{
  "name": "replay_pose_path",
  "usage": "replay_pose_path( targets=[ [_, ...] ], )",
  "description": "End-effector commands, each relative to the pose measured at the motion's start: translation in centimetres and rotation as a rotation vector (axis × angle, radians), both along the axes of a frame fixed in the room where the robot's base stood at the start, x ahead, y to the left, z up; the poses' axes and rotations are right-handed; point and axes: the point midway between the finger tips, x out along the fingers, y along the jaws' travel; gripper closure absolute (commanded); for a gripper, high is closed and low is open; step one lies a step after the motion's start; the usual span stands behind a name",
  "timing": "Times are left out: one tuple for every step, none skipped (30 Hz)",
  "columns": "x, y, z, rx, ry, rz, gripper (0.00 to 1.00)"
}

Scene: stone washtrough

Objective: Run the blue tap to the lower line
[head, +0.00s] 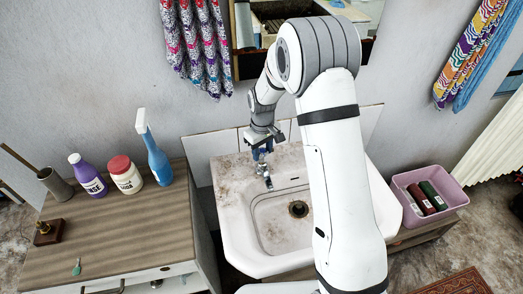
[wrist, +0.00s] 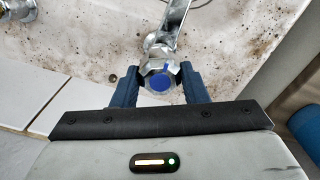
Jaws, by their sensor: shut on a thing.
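The blue tap (wrist: 161,82) has a chrome knob with a blue cap and shows in the middle of the wrist view. My gripper (wrist: 160,88) is shut on this knob, with one dark blue finger on each side. In the head view my gripper (head: 262,151) is at the back left of the stained white washtrough (head: 232,212). A chrome spout (head: 267,181) points into the basin there. I see no water and cannot make out any level line in the basin. The drain (head: 298,209) is dark.
A second chrome fitting (wrist: 17,8) is at the wrist view's upper left. A wooden cabinet (head: 110,230) with bottles stands left of the trough. A pink crate (head: 443,213) is to its right. My arm hides part of the trough's right side.

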Motion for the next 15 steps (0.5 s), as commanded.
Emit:
replay_pose_path(
  targets=[
    [-0.01, 0.06, -0.16, 0.001, 0.000, 0.019, 0.83],
    [-0.01, 0.05, -0.18, 0.001, 0.000, 0.032, 0.83],
    [-0.01, 0.04, -0.21, 0.001, 0.000, 0.053, 0.83],
    [0.01, 0.04, -0.22, 0.001, -0.001, 0.070, 0.83],
    [0.01, 0.03, -0.23, 0.001, -0.002, 0.089, 0.83],
    [0.03, 0.03, -0.24, 0.001, -0.002, 0.116, 0.83],
    [0.03, 0.03, -0.24, 0.001, -0.002, 0.137, 0.83],
    [0.03, 0.03, -0.24, 0.001, -0.002, 0.158, 0.83],
    [0.02, 0.03, -0.24, 0.001, -0.002, 0.188, 0.83],
    [0.02, 0.03, -0.24, 0.001, -0.002, 0.210, 0.83],
    [0.02, 0.02, -0.24, 0.001, -0.001, 0.232, 0.83],
    [0.02, 0.02, -0.24, 0.001, -0.002, 0.261, 0.83],
    [0.03, 0.01, -0.23, 0.001, -0.002, 0.282, 0.83],
    [0.04, 0.02, -0.22, 0.001, -0.002, 0.303, 0.83],
    [0.04, 0.02, -0.20, 0.001, -0.002, 0.330, 0.83]
  ],
)
